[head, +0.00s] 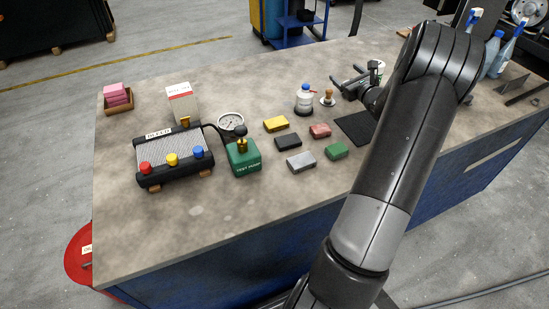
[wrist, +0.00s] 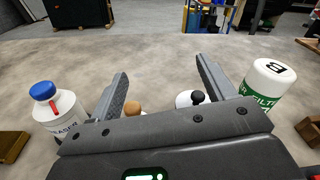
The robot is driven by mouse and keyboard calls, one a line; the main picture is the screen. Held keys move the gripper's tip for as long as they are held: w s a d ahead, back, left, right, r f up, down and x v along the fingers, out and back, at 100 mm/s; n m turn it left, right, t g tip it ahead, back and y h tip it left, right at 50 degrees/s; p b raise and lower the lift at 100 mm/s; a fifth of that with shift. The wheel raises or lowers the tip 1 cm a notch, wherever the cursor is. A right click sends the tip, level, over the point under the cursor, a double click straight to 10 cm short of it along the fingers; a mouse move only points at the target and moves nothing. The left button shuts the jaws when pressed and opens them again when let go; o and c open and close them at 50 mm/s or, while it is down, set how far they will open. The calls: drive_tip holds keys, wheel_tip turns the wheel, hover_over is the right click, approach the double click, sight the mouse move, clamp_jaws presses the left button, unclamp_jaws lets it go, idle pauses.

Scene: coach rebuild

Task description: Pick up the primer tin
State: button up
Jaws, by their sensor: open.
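No label reading "primer" is legible, so I cannot tell which container is the primer tin. In the wrist view a white container with a black knob (wrist: 190,98) shows low between the fingers, mostly hidden by my gripper. A white and green tin (wrist: 262,86), marked "B" on its lid, stands upright just right of the right finger. My gripper (wrist: 160,84) is open, its fingers wide apart, low over the bench. In the head view my gripper (head: 357,78) is at the bench's far side, partly covering a whitish tin there.
A blue-capped bottle (wrist: 58,108) stands left of the left finger; a wooden knob (wrist: 133,107) shows between the fingers. The bench (head: 240,215) also holds coloured blocks, a green test pump (head: 243,158), a bleed unit (head: 175,157) and a dark mat (head: 355,129). The bench beyond the fingers is clear.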

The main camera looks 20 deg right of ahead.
drive_tip(key=a+r+n+g+y, duration=0.25)
drive_tip(key=a+r+n, duration=0.2)
drive_tip(key=a, duration=0.55)
drive_tip(key=a+r+n+g+y, duration=0.1)
drive_tip(key=a+r+n+y, duration=0.3)
drive_tip(key=a, duration=0.6)
drive_tip(key=s+a+r+n+g+y, duration=0.1)
drive_tip(key=s+a+n+g, duration=0.2)
drive_tip(key=s+a+n, duration=0.35)
drive_tip(key=s+a+r+n+g+y, duration=0.1)
drive_tip(key=s+a+n+g, duration=0.25)
drive_tip(key=a, duration=0.65)
drive_tip(key=s+a+n+g+h, duration=0.1)
drive_tip(key=s+a+n+h, duration=0.2)
drive_tip(key=s+n, duration=0.4)
drive_tip(key=s+a+n+g+h, duration=0.1)
drive_tip(key=s+a+n+h, duration=0.2)
drive_tip(key=s+n, duration=0.4)
drive_tip(key=s+h, duration=0.1)
drive_tip(key=s, duration=0.7)
drive_tip(key=shift+s+a+f, duration=0.2)
drive_tip(key=shift+s+f, duration=0.05)
drive_tip(key=shift+s, duration=0.05)
drive_tip(key=shift+o, duration=0.7)
drive_tip(key=shift+s+d+n+h, duration=0.25)
drive_tip(key=shift+s+d+n, duration=0.2)
drive_tip(key=shift+s, duration=0.15)
